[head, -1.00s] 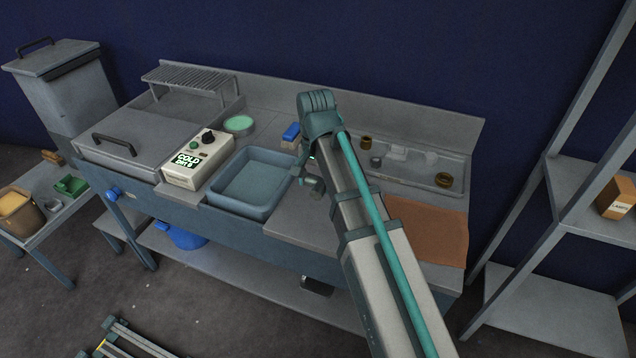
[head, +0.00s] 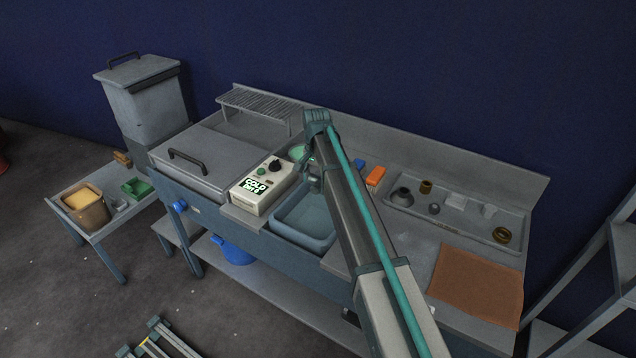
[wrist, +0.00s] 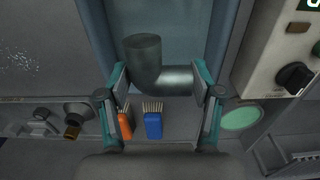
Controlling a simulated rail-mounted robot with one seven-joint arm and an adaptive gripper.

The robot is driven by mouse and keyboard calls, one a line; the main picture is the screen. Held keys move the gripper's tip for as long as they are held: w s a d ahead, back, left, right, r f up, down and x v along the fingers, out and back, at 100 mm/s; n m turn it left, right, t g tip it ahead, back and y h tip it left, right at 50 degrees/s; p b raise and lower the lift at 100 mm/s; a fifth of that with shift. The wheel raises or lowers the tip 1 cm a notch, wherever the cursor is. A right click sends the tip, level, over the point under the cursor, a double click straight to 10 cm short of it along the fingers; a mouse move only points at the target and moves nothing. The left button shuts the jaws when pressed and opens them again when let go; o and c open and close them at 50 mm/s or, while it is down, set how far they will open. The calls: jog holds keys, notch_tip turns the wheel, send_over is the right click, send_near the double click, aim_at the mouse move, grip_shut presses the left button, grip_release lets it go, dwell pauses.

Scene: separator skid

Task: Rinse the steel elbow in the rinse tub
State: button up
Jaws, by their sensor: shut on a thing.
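The steel elbow (wrist: 158,70) is a grey bent pipe between the two fingers of my gripper (wrist: 160,82) in the wrist view. My gripper is shut on it, and one end of the elbow points up in that picture. The rinse tub (head: 283,229) is a blue-grey open basin in the bench. It shows behind the elbow in the wrist view (wrist: 170,16). In the head view my gripper (head: 313,181) hangs over the back part of the tub; my arm hides the tub's right side. I cannot tell the elbow's height above the tub.
A control box (head: 262,187) reading COLD stands left of the tub. An orange brush (head: 376,176) and a blue brush (wrist: 153,124) lie behind it. A tray (head: 470,222) with several fittings is at the right, near a brown mat (head: 476,285). A lidded tank (head: 190,165) is at the left.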

jog(key=shift+d+f+b, duration=0.1)
jog(key=shift+f+b, duration=0.2)
jog(key=shift+f, duration=0.35)
jog(key=shift+f+b, duration=4.3)
jog(key=shift+f, duration=6.2)
notch_tip(320, 180, up, 17)
jog(key=p, duration=0.8)
